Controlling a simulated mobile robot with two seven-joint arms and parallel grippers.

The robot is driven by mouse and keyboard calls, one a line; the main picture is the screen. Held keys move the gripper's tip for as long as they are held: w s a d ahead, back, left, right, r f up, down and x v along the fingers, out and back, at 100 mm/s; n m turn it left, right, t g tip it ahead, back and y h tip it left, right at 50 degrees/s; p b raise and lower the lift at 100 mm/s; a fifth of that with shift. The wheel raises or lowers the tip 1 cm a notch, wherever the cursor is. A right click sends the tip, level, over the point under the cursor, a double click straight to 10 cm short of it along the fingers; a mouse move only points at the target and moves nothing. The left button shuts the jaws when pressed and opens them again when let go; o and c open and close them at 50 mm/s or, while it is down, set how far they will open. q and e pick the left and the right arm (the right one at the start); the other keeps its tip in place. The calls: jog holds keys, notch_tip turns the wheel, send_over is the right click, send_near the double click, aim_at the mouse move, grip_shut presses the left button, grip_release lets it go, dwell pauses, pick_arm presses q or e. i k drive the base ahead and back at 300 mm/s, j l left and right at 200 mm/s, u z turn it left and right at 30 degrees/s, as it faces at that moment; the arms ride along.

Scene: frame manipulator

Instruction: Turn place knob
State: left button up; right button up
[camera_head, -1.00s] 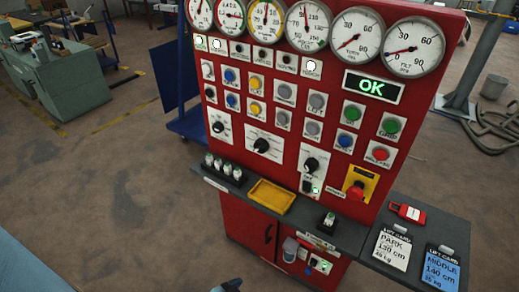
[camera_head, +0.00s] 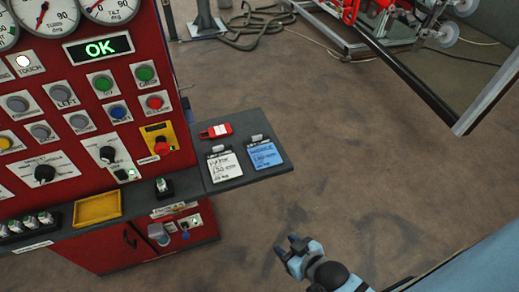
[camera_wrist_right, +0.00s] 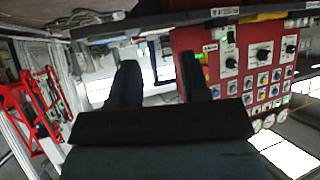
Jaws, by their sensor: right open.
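The red control panel (camera_head: 130,80) stands at the left of the head view. It carries black rotary knobs on white plates: one large knob (camera_head: 45,173) at the left and another (camera_head: 107,154) nearer the yellow-backed red button. Their labels are too small to read, so I cannot tell which is the place knob. Knobs also show upside down in the right wrist view (camera_wrist_right: 231,63). My right gripper (camera_head: 288,246) is open and empty, apart from the panel, to the right of and below its shelf. Its two dark fingers (camera_wrist_right: 158,80) show in the wrist view. My left gripper is not in view.
The grey shelf (camera_head: 228,177) juts out below the panel, with a yellow tray (camera_head: 97,208), a red tag (camera_head: 215,131), and white (camera_head: 223,166) and blue (camera_head: 264,154) cards. A metal frame (camera_head: 425,85) stands at upper right. The floor between is clear.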

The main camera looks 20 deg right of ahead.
aim_at(44, 174)
jog(key=u, duration=1)
